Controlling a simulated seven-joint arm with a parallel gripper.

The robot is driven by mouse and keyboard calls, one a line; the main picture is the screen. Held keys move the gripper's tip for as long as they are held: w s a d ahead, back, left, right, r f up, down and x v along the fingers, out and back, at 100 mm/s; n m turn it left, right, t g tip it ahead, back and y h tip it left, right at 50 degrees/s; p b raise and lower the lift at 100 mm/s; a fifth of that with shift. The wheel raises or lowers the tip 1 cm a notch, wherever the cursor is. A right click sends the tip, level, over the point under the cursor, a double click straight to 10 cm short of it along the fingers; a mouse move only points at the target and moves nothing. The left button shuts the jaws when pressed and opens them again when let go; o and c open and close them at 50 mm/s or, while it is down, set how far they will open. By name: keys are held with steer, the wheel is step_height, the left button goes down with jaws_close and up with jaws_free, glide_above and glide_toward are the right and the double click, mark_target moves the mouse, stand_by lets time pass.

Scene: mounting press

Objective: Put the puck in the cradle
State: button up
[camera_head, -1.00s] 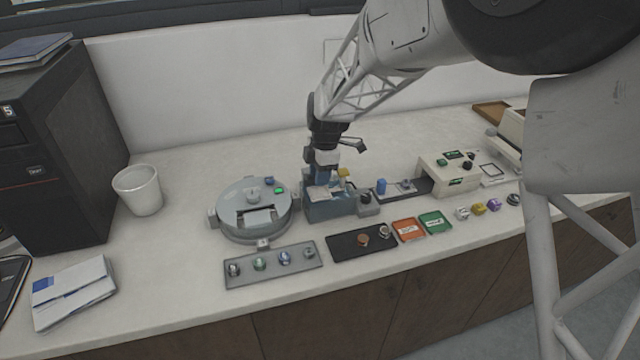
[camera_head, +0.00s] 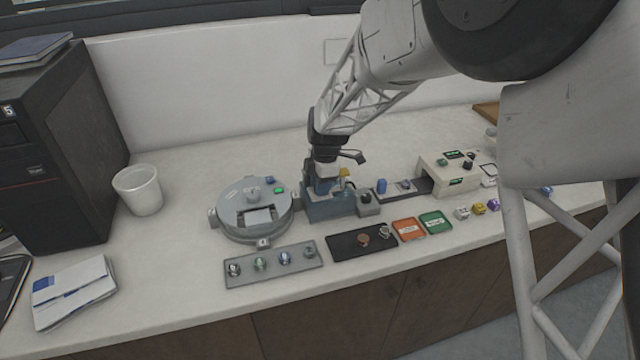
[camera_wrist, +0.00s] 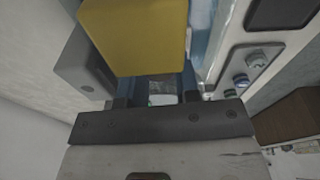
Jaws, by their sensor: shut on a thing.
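My gripper (camera_head: 325,186) is at the blue press block (camera_head: 318,210), pointing down over its top. In the wrist view, the two dark fingers (camera_wrist: 158,92) are close together with a small pale, greenish thing (camera_wrist: 160,100) between them. It looks like the puck, but most of it is hidden. A yellow block (camera_head: 345,173) on the press stands right beside the gripper and fills the top of the wrist view (camera_wrist: 145,35). I cannot tell for certain which part is the cradle.
A round grey machine (camera_head: 240,222) stands left of the press. In front lie a grey tray (camera_head: 272,273) with several small round pieces and a black tray (camera_head: 345,250). Orange (camera_head: 408,229) and green trays (camera_head: 436,222) lie to the right. A beige box (camera_head: 455,172) stands farther right.

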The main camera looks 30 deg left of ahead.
steer(key=shift+f, duration=0.5)
steer(key=o, duration=0.9)
steer(key=shift+r, duration=0.1)
step_height(320, 180, up, 13)
steer(key=w+d, duration=0.1)
stand_by(1.0)
